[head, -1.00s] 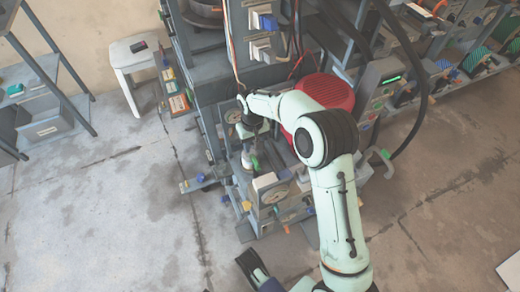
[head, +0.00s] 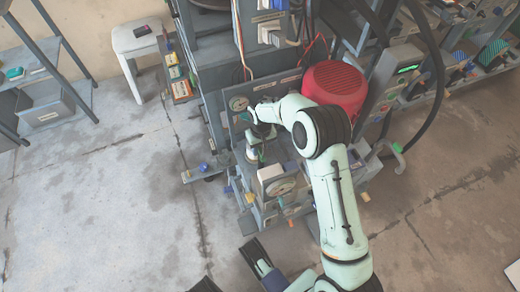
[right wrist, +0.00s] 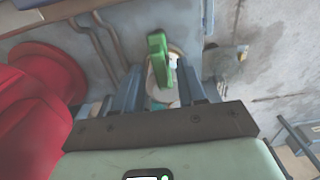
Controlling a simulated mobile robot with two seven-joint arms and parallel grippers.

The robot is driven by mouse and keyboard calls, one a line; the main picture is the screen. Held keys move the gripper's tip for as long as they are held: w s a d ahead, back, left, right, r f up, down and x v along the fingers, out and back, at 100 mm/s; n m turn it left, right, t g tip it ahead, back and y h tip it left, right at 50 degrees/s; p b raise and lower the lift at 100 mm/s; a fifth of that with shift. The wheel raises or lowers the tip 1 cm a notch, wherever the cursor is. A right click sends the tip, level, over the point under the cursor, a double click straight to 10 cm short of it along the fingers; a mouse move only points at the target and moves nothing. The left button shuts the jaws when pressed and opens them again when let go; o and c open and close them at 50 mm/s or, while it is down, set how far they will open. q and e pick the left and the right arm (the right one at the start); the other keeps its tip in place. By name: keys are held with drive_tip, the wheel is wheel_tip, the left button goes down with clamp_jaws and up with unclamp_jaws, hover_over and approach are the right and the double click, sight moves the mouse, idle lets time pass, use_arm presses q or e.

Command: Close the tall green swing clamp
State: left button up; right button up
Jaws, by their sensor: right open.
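A green clamp handle (right wrist: 158,62) stands upright in the right wrist view. It lies between the two fingers of my right gripper (right wrist: 168,85), with a light round part just behind it. The fingers are apart, and I see no grip on the handle. In the head view my right gripper (head: 256,138) is low at the front of the press, and a small green part (head: 262,152) shows beside it. The arm and gripper partly hide the clamp there, so I cannot tell its swing position.
A red domed housing (head: 335,86) stands close to the right of the arm; it also fills the left of the right wrist view (right wrist: 35,110). Thick black hoses hang at right. Floor at left is clear.

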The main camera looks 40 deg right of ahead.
use_arm(q)
drive_tip(key=shift+s+f, duration=0.2)
drive_tip(key=shift+s, duration=0.1)
use_arm(e)
drive_tip(key=shift+f, duration=0.45)
drive_tip(key=shift+c, duration=0.3)
clamp_jaws()
